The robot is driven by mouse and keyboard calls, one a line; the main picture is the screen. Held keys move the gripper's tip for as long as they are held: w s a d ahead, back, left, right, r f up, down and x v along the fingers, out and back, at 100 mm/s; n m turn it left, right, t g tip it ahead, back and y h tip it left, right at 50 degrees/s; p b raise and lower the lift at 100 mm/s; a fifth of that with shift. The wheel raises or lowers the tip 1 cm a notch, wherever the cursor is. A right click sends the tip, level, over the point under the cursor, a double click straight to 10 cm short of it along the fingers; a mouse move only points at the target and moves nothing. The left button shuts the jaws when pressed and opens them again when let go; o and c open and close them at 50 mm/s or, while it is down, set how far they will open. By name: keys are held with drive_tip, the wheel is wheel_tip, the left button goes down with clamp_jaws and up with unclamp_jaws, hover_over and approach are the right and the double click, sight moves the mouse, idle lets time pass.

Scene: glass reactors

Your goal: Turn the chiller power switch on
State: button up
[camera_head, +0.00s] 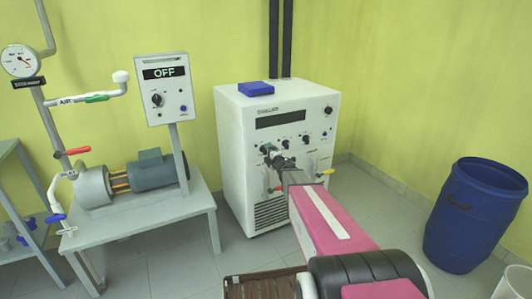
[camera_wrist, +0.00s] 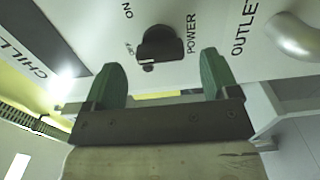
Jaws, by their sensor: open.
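The chiller (camera_head: 238,150) is a white cabinet against the back wall with a dark, blank display on its front. My gripper (camera_head: 276,163) is at its front panel. In the wrist view, the black power knob (camera_wrist: 161,45) sits beside the word POWER, with ON and a smaller, blurred label on its other side. A small white mark shows at the knob's lower end. The green fingers of my open gripper (camera_wrist: 162,72) stand to either side below the knob, with nothing between them. Contact cannot be told. In the head view my gripper covers part of the lower panel.
A metal outlet pipe (camera_wrist: 295,38) juts from the panel right of the knob. Red and yellow valve handles (camera_head: 326,172) flank my gripper. A control box (camera_head: 162,110) reading OFF stands over a pump bench on the left. A blue barrel (camera_head: 474,215) stands right, with open floor between.

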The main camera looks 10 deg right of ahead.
sight(266, 151)
drive_tip(key=shift+x, duration=1.55)
drive_tip(key=c, duration=0.9)
drive_tip(key=shift+m, duration=0.3)
drive_tip(key=m, duration=1.1)
drive_tip(key=shift+m, duration=0.3)
